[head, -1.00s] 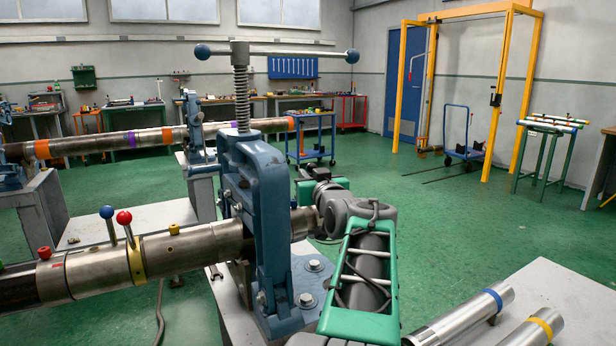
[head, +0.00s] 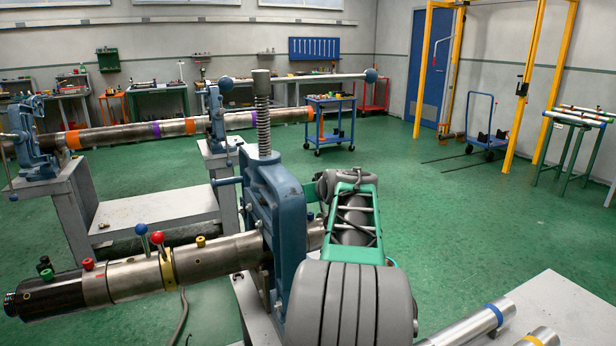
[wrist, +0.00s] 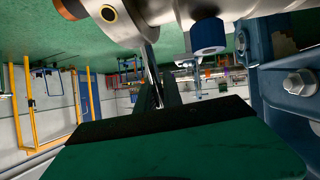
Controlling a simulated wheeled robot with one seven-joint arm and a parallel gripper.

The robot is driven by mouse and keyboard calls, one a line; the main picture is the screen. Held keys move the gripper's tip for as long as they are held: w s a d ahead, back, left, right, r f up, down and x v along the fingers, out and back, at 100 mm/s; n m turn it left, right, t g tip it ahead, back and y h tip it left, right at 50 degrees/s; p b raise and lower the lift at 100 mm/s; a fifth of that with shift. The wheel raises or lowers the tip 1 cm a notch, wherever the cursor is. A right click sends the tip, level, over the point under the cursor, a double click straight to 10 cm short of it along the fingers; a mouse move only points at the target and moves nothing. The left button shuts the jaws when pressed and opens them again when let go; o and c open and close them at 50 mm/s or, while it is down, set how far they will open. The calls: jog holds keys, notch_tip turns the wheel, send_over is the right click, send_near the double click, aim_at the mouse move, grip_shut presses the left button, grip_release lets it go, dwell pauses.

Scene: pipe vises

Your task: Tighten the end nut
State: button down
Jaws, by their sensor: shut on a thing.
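A steel pipe (head: 125,277) runs through the blue pipe vise (head: 270,205) in the head view. Its left end is black, and a short stub (head: 315,234) shows right of the vise. I cannot tell which part is the end nut. My arm reaches over the stub, hiding my gripper in the head view. In the wrist view my gripper (wrist: 158,98) is shut on a thin metal bar (wrist: 151,72) just below pale metal pipework (wrist: 175,10). Whether the bar belongs to the pipework is unclear.
The pipe carries a blue-knobbed lever (head: 142,230), a red-knobbed lever (head: 158,241) and a yellow collar (head: 168,270). The vise has a long top handle (head: 310,78). Loose pipes (head: 475,325) lie on the pale bench at lower right. Green floor is open beyond.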

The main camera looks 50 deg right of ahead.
aim_at(321, 213)
jog(key=shift+w+d+f+g+p, duration=0.1)
jog(key=shift+w+f+g+p, duration=0.15)
jog(key=shift+p, duration=0.4)
jog(key=shift+f, duration=0.15)
jog(key=c, duration=1.7)
grip_release()
jog(key=shift+w+f, duration=0.1)
jog(key=shift+w, duration=0.05)
jog(key=shift+o, duration=1)
jog(key=v, duration=0.8)
jog(key=shift+d, duration=0.15)
